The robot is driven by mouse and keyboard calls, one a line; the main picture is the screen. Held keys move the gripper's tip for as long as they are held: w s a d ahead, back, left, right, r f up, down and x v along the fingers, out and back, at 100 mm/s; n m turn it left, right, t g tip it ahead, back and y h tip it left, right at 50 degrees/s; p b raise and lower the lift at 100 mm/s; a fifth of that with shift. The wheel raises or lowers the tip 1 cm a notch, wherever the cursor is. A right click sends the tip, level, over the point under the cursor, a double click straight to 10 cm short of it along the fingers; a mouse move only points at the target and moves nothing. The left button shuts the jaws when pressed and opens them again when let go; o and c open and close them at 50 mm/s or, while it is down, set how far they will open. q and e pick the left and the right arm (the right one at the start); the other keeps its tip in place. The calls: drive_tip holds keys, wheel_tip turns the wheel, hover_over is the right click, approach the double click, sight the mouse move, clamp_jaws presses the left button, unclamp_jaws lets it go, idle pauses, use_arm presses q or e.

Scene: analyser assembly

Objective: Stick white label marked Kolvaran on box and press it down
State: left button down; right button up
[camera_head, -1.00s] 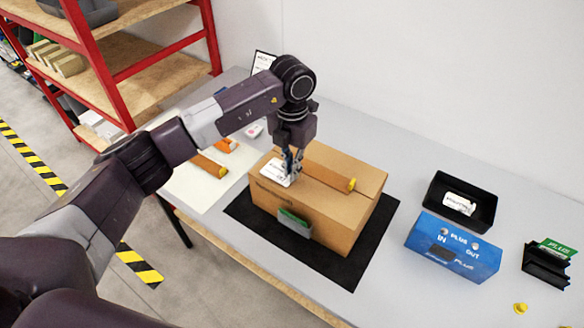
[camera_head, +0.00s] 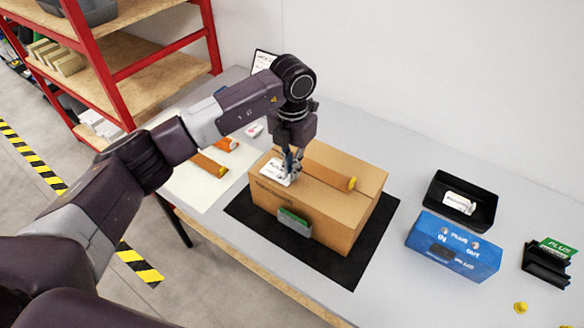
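The brown cardboard box (camera_head: 340,207) stands closed on a black mat. A white label (camera_head: 275,173) with dark print, too small to read surely, lies at the left of the box's top face. My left gripper (camera_head: 293,174) points down at the label's right edge, its fingertips at or just above the top face. The fingers hide part of the label, and whether they are parted or touch the label is unclear. Another white label (camera_head: 460,203) lies in a black tray at the right. My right gripper is out of view.
A green-faced piece (camera_head: 294,224) stands against the box front. The blue box (camera_head: 453,246), black tray (camera_head: 437,188) and black card holder (camera_head: 546,265) stand at the right.

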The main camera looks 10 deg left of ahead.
use_arm(q)
drive_tip(key=shift+f, duration=0.15)
drive_tip(key=c, duration=2.1)
unclamp_jaws()
drive_tip(key=shift+r+p, duration=0.7)
drive_tip(key=shift+r, duration=0.75)
drive_tip(key=shift+r+p, duration=1)
drive_tip(key=shift+r, duration=1.1)
drive_tip(key=shift+c, duration=0.3)
